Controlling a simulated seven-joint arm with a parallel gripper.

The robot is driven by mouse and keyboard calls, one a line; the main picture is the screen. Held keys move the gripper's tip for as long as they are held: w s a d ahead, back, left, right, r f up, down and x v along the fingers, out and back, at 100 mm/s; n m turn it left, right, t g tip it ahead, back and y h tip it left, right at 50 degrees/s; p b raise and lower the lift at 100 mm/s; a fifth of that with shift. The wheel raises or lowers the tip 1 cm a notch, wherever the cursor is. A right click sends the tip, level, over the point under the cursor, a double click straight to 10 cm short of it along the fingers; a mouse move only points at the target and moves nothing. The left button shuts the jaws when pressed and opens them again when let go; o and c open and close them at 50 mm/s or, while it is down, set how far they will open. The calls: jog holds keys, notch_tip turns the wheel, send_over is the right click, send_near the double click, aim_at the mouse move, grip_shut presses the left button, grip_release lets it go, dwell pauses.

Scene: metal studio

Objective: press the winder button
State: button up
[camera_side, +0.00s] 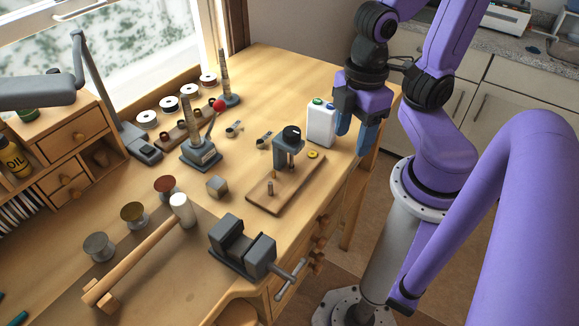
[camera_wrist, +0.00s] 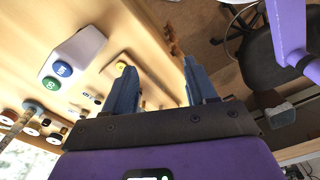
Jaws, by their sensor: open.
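A device with a grey post and black knob (camera_side: 291,134) stands on a wooden board (camera_side: 284,194). A round yellow button (camera_side: 313,154) sits at the board's far corner; it shows in the wrist view (camera_wrist: 122,64) near the left fingertip. A white box (camera_side: 321,124) with a green button (camera_wrist: 51,83) and a blue button (camera_wrist: 63,69) stands behind the board. I cannot tell for certain which is the winder button; no readable label names it. My gripper (camera_side: 356,135) is open and empty, pointing down right of the box near the table's right edge.
A grey vise (camera_side: 240,246) is at the front edge and a mallet (camera_side: 145,245) lies left of it. A lever tool with a red ball (camera_side: 219,105) and several spools stand farther back. Bare tabletop (camera_side: 275,80) lies behind the white box.

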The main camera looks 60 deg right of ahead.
jog(key=c, duration=0.7)
jog(key=shift+w+r, duration=0.2)
jog(key=shift+w, duration=0.05)
grip_shut()
jog(key=w+r+n, duration=0.5)
jog(key=w+r, duration=0.1)
jog(key=w, duration=0.1)
jog(key=shift+w+d+r, duration=0.15)
jog(key=shift+w+d, duration=0.2)
jog(key=shift+d, duration=0.1)
